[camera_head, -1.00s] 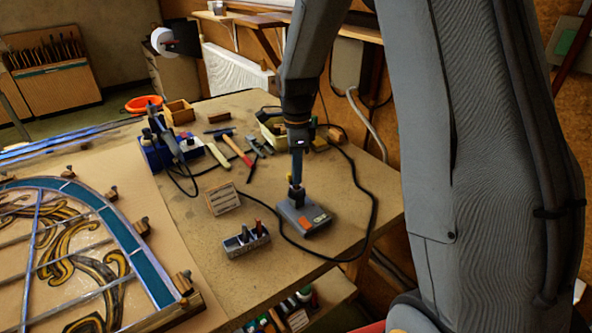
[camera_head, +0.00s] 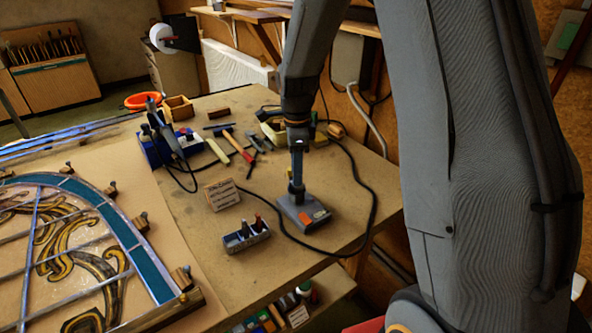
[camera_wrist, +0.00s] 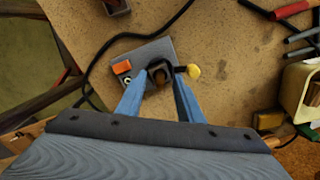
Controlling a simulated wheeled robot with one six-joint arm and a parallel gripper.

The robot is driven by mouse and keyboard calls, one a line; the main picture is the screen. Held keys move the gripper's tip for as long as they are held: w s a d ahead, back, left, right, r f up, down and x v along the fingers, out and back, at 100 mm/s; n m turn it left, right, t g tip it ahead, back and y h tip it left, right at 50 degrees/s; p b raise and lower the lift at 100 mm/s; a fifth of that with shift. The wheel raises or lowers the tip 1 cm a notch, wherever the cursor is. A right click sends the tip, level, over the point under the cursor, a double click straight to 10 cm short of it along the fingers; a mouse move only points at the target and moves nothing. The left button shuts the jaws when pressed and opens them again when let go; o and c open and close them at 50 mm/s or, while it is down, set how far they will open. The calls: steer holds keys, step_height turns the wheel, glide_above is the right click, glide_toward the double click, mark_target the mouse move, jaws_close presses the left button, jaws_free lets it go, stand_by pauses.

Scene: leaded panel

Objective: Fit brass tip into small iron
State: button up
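My gripper (camera_head: 297,188) points down over a grey box with an orange switch (camera_head: 318,216) on the bench. In the wrist view its two blue fingers (camera_wrist: 166,72) stand a little apart, on either side of a dark, round-ended part (camera_wrist: 159,74) on that grey box. I cannot tell whether they press on it. A small yellow piece (camera_wrist: 193,71) shows just right of the fingertips; I cannot tell if it is the brass tip. A soldering iron (camera_head: 160,130) stands at the blue station. Which iron is the small one is not clear.
A small grey block (camera_head: 232,242) holding several upright pieces sits left of the grey box. A wooden, labelled block (camera_head: 222,194) is behind it. A black cable (camera_head: 372,200) loops around the box. A red-handled hammer (camera_head: 240,150) and other tools lie farther back. The leaded panel (camera_head: 75,245) fills the left.

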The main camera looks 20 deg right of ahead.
steer(key=shift+r+b, duration=1.3)
steer(key=shift+r, duration=2.6)
steer(key=s+f+n+b, duration=0.2)
steer(key=s+f+n, duration=0.2)
steer(key=s+n, duration=0.1)
steer(key=s+f+n+t+b, duration=0.1)
steer(key=s+f+n, duration=0.3)
steer(key=s+n, duration=0.2)
steer(key=s+f+n+b, duration=0.2)
steer(key=s+n, duration=0.3)
steer(key=n, duration=0.3)
steer(key=shift+s+f+n+b, duration=0.15)
steer(key=shift+s+f, duration=0.05)
steer(key=shift+f, duration=0.25)
steer(key=shift+s+f+n+b, duration=0.15)
steer(key=shift+f, duration=0.3)
steer(key=shift+s+a+f+n, duration=0.1)
steer(key=shift+s+f+n, duration=0.05)
steer(key=shift+s+n, duration=0.25)
steer(key=shift+w, duration=0.1)
